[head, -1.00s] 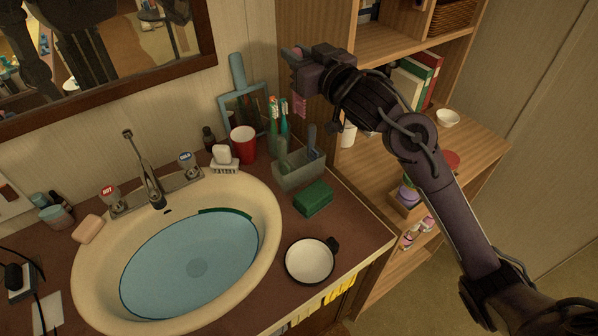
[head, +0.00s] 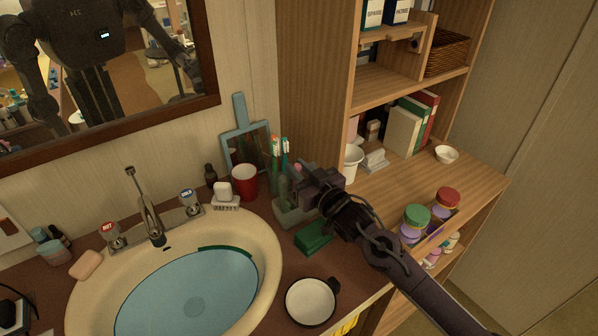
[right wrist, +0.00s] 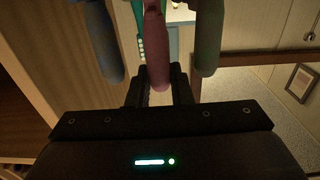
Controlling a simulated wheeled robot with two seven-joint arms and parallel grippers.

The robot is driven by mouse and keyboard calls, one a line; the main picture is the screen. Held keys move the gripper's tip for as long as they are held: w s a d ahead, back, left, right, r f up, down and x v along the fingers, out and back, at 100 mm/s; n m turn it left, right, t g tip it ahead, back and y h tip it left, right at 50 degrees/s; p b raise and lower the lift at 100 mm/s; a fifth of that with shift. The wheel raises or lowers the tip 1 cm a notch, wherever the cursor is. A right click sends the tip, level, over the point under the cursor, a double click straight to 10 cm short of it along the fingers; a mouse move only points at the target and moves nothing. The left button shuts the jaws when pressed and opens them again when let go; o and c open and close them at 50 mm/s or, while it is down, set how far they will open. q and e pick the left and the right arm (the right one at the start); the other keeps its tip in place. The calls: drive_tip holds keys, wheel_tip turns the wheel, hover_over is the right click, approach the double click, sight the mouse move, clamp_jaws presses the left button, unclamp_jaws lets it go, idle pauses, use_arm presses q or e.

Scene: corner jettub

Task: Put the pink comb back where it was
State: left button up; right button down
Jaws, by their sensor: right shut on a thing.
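My right gripper (head: 308,182) is shut on the pink comb and is low over the grey caddy (head: 289,213) at the back right of the counter. Only a small pink end of the comb (head: 298,167) shows in the head view; the rest is hidden by the gripper and caddy. In the right wrist view the comb's pink handle (right wrist: 157,48) stands between my fingers (right wrist: 158,88), with a blue handle (right wrist: 104,42) and a green handle (right wrist: 208,42) on either side. I cannot tell whether the comb rests on the caddy floor. My left gripper is not in view.
Toothbrushes (head: 279,153) stand beside the gripper. The wooden shelf unit (head: 400,185) rises to the right.

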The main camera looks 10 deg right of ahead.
drive_tip(key=shift+f, duration=0.5)
drive_tip(key=shift+f, duration=0.2)
drive_tip(key=c, duration=1.6)
unclamp_jaws()
drive_tip(key=shift+r, duration=0.1)
drive_tip(key=shift+s+r, duration=0.1)
drive_tip(key=shift+r, duration=0.05)
drive_tip(key=b+v, duration=0.1)
drive_tip(key=v, duration=1.1)
